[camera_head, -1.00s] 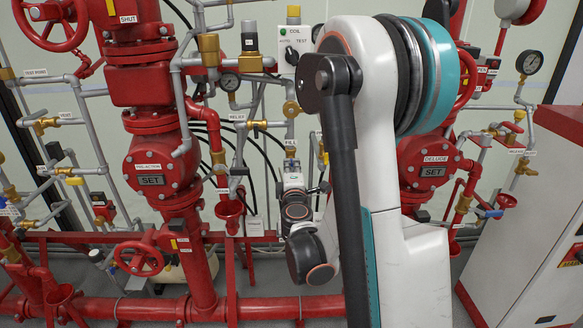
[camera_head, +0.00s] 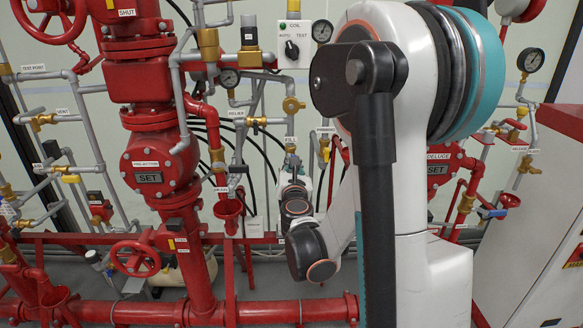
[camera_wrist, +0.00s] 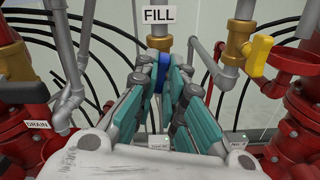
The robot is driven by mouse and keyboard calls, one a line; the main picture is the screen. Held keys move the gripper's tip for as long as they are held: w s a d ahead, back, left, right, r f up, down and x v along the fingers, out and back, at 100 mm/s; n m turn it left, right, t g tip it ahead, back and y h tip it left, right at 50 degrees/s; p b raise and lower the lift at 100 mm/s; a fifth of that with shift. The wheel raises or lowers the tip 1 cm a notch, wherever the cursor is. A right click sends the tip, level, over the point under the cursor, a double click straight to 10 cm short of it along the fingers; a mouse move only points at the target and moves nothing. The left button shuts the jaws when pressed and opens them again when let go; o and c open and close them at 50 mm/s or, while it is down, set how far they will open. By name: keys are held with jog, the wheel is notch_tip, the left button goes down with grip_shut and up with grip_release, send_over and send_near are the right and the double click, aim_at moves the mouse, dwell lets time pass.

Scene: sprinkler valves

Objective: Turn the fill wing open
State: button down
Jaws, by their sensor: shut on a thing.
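The fill wing is the blue handle (camera_wrist: 161,62) on the grey pipe under the FILL label (camera_wrist: 158,15) in the wrist view. Only a small blue part shows between my fingertips; the rest is hidden, so I cannot tell its exact angle. My gripper (camera_wrist: 160,76) has its teal-padded fingers on either side of the blue handle and is shut on it. In the head view my gripper (camera_head: 293,163) is small, just below the FILL label (camera_head: 290,140), and the wing cannot be made out there.
A yellow-handled valve (camera_wrist: 258,55) on a brass body stands right of my gripper in the wrist view, near a red funnel (camera_wrist: 298,62). Grey pipe and the DRAIN label (camera_wrist: 38,124) are at left. Black hoses loop behind. Red valve bodies (camera_head: 148,170) flank the area.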

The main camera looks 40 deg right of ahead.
jog(key=shift+s+f+n, duration=0.1)
jog(key=shift+n, duration=0.7)
jog(key=c, duration=2.1)
grip_release()
jog(key=shift+n, duration=0.4)
jog(key=o, duration=0.4)
jog(key=v, duration=0.7)
